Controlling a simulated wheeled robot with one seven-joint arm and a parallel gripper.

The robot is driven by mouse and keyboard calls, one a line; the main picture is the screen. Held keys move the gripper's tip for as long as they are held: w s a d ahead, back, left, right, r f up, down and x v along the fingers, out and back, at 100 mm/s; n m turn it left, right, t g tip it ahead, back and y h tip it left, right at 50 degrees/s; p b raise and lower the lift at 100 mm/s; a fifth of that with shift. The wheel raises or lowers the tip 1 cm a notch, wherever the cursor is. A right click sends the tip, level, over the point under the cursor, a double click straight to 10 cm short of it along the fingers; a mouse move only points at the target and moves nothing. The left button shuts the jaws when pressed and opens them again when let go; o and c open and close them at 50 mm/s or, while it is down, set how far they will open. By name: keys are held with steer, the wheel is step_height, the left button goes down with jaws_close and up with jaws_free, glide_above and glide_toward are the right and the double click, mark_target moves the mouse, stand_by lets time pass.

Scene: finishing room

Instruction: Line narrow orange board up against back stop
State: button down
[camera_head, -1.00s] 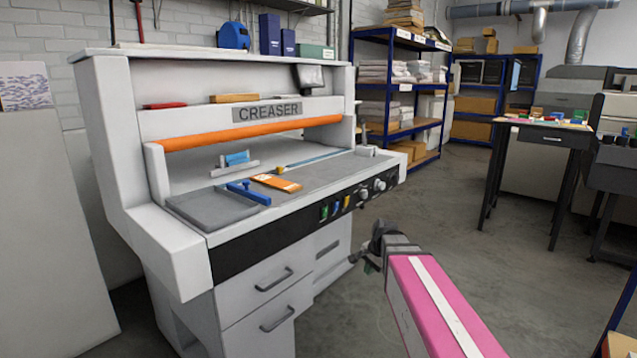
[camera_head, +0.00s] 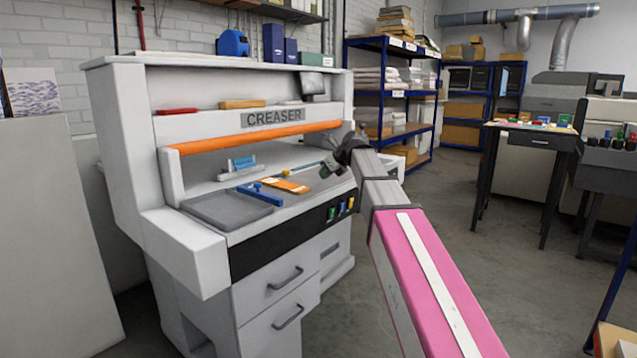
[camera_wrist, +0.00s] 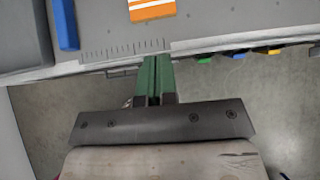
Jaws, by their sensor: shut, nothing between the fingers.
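The narrow orange board (camera_head: 284,185) lies flat on the grey bed of the creaser, with white marks on its face. Its striped near end shows at the top of the wrist view (camera_wrist: 152,9). A light metal bar with a light-blue part (camera_head: 241,168) stands behind it on the bed, apart from the board; I cannot tell for sure that this is the back stop. My gripper (camera_head: 326,171) is right of the board in the head view. Its green fingers (camera_wrist: 154,62) are shut and empty, near the bed's front edge and short of the board.
A blue bar (camera_head: 260,195) lies left of the board, beside a raised grey plate (camera_head: 228,209). The orange beam (camera_head: 258,138) spans the opening above the bed. Coloured switches (camera_head: 340,208) line the front panel. A dark table (camera_head: 533,141) stands at right.

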mark_target(281, 182)
steer(key=x, duration=0.9)
steer(key=shift+f, duration=0.1)
steer(key=shift+a, duration=0.1)
steer(key=w+a, duration=0.3)
steer(key=a, duration=0.1)
steer(key=w+a, duration=0.3)
steer(key=a, duration=0.1)
steer(key=w+a, duration=0.3)
steer(key=shift+w+a, duration=0.2)
steer(key=shift+a, duration=0.2)
